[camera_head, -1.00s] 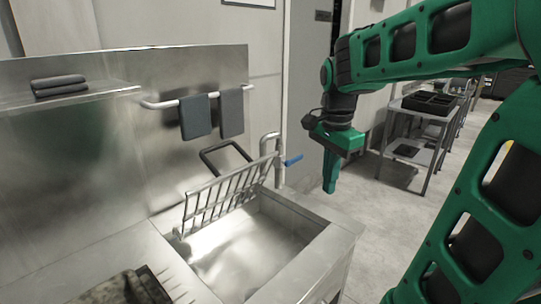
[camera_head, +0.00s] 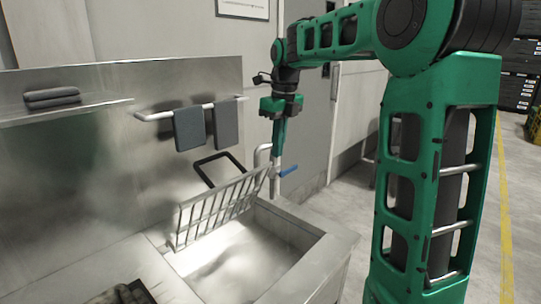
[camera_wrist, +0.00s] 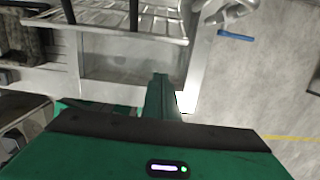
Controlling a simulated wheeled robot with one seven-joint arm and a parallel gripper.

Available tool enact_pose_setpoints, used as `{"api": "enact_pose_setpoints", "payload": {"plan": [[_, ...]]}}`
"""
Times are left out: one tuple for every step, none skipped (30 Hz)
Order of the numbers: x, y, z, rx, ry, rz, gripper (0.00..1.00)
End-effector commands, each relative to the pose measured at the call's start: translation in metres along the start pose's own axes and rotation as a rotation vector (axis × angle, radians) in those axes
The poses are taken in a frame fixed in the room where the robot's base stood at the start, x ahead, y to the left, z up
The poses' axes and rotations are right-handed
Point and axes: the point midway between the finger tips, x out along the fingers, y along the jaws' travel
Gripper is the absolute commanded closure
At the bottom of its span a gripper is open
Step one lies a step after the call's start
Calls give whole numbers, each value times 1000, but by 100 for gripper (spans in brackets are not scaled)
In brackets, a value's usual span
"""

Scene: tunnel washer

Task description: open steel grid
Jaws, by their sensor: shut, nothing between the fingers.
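The steel grid (camera_head: 218,209) is a barred metal frame standing tilted up over the steel sink basin (camera_head: 236,258). A black handle bar (camera_head: 213,158) rises behind its upper edge. In the wrist view the grid (camera_wrist: 158,27) is at the top, above the basin (camera_wrist: 118,68). My gripper (camera_head: 277,158) is shut and empty, fingers pointing down, near the tap to the right of the grid. It appears apart from the grid. In the wrist view its fingers (camera_wrist: 160,82) are together over the basin's edge.
A tap with a blue lever (camera_head: 288,170) stands at the basin's back right corner. Grey towels (camera_head: 207,127) hang on a rail behind. Folded cloths (camera_head: 52,97) lie on a shelf at left. A dark cloth (camera_head: 124,293) lies at the front. Floor is clear at right.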

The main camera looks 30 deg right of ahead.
Motion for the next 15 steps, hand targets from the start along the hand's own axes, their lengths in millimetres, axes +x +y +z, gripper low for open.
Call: {"api": "enact_pose_setpoints", "payload": {"plan": [[8,1,-1,0,4,2,100],[13,1,-1,-1,4,2,100],[19,1,-1,-2,4,2,100],[25,1,-1,-2,4,3,100],[31,1,-1,-2,4,2,100],[38,1,-2,-1,4,2,100],[44,1,-2,-1,4,2,100],[49,1,-2,-1,5,3,100],[56,0,-1,-2,4,2,100],[60,1,-2,-2,5,3,100],[65,0,-2,-2,4,2,100],[71,0,-2,-2,4,1,100],[75,0,-2,-2,4,2,100],[80,0,-2,-2,3,2,100],[86,1,-2,-3,4,2,100]]}}
